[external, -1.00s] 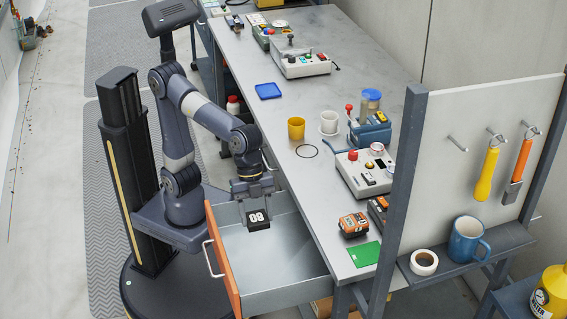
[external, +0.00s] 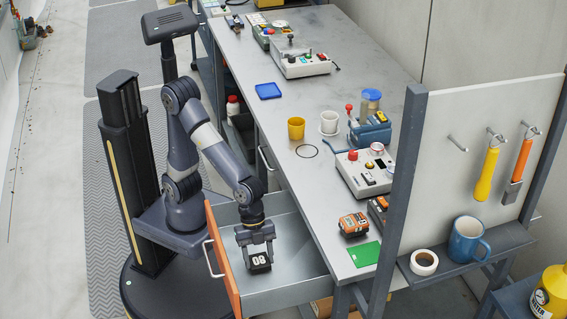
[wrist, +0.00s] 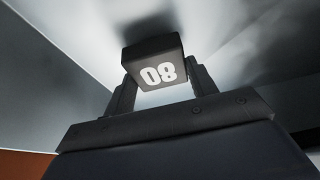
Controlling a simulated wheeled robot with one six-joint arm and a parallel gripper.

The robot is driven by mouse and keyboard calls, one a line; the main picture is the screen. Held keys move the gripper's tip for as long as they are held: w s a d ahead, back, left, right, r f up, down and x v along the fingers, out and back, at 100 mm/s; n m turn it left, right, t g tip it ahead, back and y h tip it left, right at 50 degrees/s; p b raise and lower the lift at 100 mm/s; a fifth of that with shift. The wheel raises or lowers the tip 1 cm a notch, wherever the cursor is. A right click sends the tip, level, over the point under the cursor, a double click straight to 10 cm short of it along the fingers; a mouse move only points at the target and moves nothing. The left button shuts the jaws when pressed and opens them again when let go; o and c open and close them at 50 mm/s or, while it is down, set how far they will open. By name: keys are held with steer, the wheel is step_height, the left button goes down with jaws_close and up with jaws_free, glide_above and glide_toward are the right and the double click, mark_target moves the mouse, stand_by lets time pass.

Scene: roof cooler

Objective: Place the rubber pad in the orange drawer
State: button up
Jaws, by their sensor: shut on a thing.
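The rubber pad (external: 259,262) is a small black block marked with a white "08". My gripper (external: 258,249) is shut on it and points down into the open drawer. The pad also shows between the fingers in the wrist view (wrist: 155,66). The orange drawer (external: 226,262) is pulled out from the bench, with an orange front and grey metal inside. The pad is within the drawer's walls, low and near the front. I cannot tell whether it touches the drawer floor.
The grey bench top (external: 262,118) runs along the right of the drawer. On it are an orange-black battery (external: 353,224), a green sheet (external: 366,254), a yellow cup (external: 296,128) and a control box (external: 364,172). The drawer's far part is clear.

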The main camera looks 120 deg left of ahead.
steer(key=shift+f, duration=0.25)
steer(key=shift+f, duration=0.2)
steer(key=o, duration=1.1)
steer(key=shift+r, duration=0.15)
steer(key=shift+r, duration=0.25)
steer(key=p+v, duration=0.3)
steer(key=v, duration=0.8)
steer(key=shift+s+a+r, duration=0.15)
steer(key=shift+r, duration=0.1)
